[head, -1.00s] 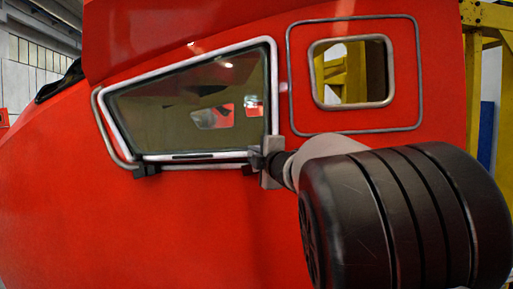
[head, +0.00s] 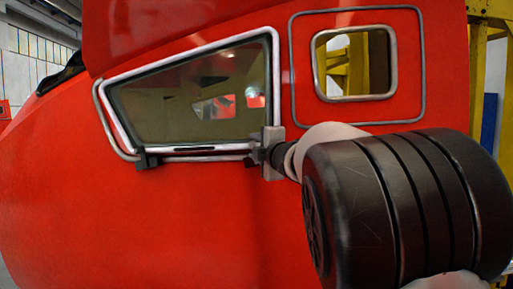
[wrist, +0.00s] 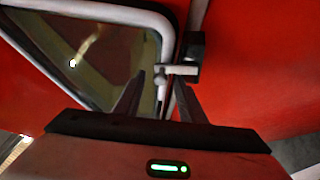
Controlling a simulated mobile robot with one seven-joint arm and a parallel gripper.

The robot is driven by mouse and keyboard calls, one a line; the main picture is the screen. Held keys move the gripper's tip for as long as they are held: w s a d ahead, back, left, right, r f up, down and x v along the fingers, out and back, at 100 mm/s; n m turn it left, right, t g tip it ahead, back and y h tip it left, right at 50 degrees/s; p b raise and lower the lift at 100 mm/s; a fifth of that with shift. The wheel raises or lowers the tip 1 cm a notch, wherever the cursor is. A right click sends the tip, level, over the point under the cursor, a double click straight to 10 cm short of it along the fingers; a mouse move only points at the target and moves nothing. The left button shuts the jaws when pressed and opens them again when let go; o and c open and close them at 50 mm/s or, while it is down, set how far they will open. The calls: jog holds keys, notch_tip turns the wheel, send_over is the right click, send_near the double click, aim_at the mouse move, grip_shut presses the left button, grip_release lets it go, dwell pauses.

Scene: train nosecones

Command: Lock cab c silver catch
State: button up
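The silver catch (wrist: 181,70) is a short bar with a rounded end, set on a black block (wrist: 194,52) beside the window frame's corner on the red cab. In the wrist view my gripper (wrist: 159,79) has its two dark fingers apart, one on each side of the rounded end. I cannot tell whether either finger touches it. In the head view my gripper (head: 264,152) is at the window's lower right corner and hides the catch there.
A small square window (head: 354,64) is to the right. Yellow framework (head: 480,50) stands behind at right.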

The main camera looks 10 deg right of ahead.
jog(key=b+v, duration=0.2)
jog(key=v, duration=1.5)
jog(key=shift+s+b, duration=0.2)
jog(key=shift+b, duration=0.1)
jog(key=shift+f, duration=0.1)
jog(key=s+d+f+m+g+h+p, duration=0.1)
jog(key=s+d+f+m+g+h, duration=0.25)
jog(key=s+f+m, duration=0.5)
jog(key=s+d+f+m+g+h+p, duration=0.1)
jog(key=s+d+f+m+g+h, duration=0.2)
jog(key=s+f+m, duration=0.55)
jog(key=s+a+f+m+g+y, duration=0.2)
jog(key=s+a+f+g, duration=0.3)
jog(key=s+f, duration=0.5)
jog(key=shift+s+a+m, duration=0.65)
jog(key=shift+m, duration=0.25)
